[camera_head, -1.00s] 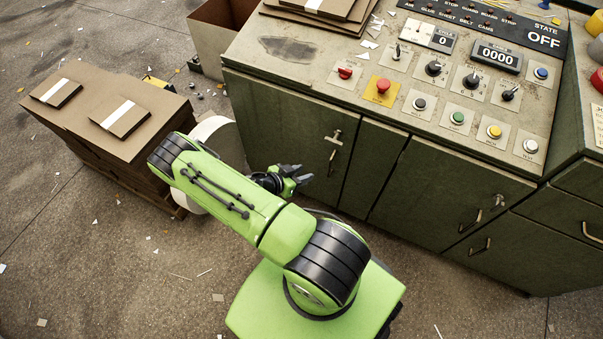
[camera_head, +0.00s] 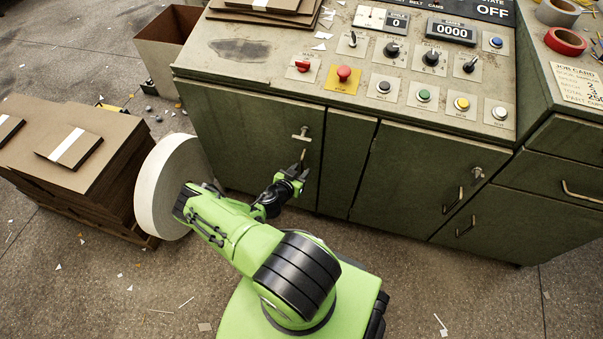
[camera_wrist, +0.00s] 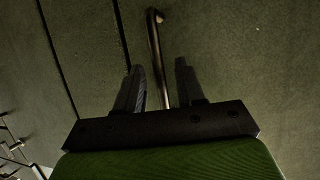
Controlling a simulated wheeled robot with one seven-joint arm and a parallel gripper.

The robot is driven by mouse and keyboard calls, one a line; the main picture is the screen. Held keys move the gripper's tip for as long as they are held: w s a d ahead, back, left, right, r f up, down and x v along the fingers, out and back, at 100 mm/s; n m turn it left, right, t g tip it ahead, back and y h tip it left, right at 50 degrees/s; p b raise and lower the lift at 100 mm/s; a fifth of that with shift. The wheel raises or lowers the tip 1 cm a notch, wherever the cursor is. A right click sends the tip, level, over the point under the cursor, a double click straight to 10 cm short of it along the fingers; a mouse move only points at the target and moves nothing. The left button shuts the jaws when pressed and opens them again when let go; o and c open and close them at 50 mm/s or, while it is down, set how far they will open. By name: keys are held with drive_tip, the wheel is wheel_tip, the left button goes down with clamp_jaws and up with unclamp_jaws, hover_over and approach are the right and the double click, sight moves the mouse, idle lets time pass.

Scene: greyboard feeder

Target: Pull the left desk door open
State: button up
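The left desk door (camera_head: 240,135) is a dark green panel on the front of the control desk, and it looks closed. Its slim upright handle (camera_head: 303,154) is near the door's right edge, below a T-shaped latch (camera_head: 301,134). My gripper (camera_head: 300,169) is at the lower part of this handle and hides it. In the wrist view, the bent bar of the handle (camera_wrist: 156,45) runs down between the two parted fingers of my gripper (camera_wrist: 159,70). I see a gap on each side of the bar. The handle's lower end is hidden behind the gripper.
A white roll (camera_head: 160,190) and a stack of brown board (camera_head: 100,150) stand close on the left of my arm. The right desk door (camera_head: 420,180) and drawers (camera_head: 560,180) are on the right. The floor (camera_head: 450,290) in front is mostly clear, with scraps.

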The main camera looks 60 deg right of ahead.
drive_tip(key=shift+x, duration=0.8)
drive_tip(key=shift+c, duration=0.5)
clamp_jaws()
drive_tip(key=shift+a, duration=0.15)
